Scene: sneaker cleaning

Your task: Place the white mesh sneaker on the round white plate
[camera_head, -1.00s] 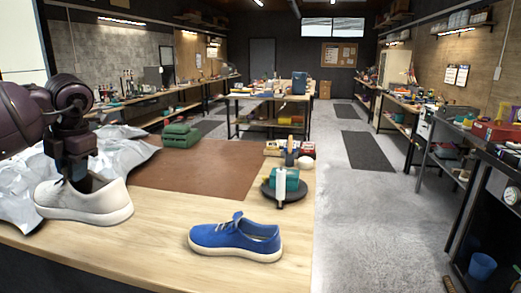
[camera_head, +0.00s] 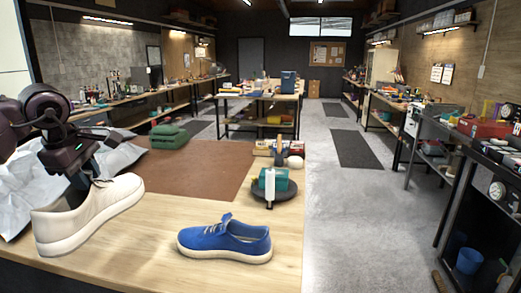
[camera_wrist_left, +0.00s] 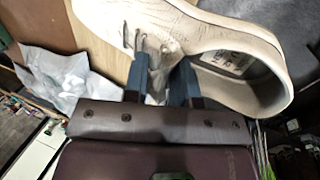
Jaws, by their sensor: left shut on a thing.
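The white mesh sneaker (camera_head: 112,205) is at the left of the head view, with its toe toward the upper right. My left gripper (camera_head: 82,187) reaches down to it from above and is shut on its upper near the opening. In the left wrist view the sneaker (camera_wrist_left: 215,32) fills the top, and the fingers of my left gripper (camera_wrist_left: 163,75) are at its laces and opening edge. The sneaker looks raised and tilted over the wooden table (camera_head: 165,262). I cannot make out a round white plate. My right gripper is not in view.
A blue sneaker (camera_head: 225,240) stands at the table's front. A dark round stand (camera_head: 287,194) with a teal box (camera_head: 272,181) is near the right edge. Bare wood separates the sneakers.

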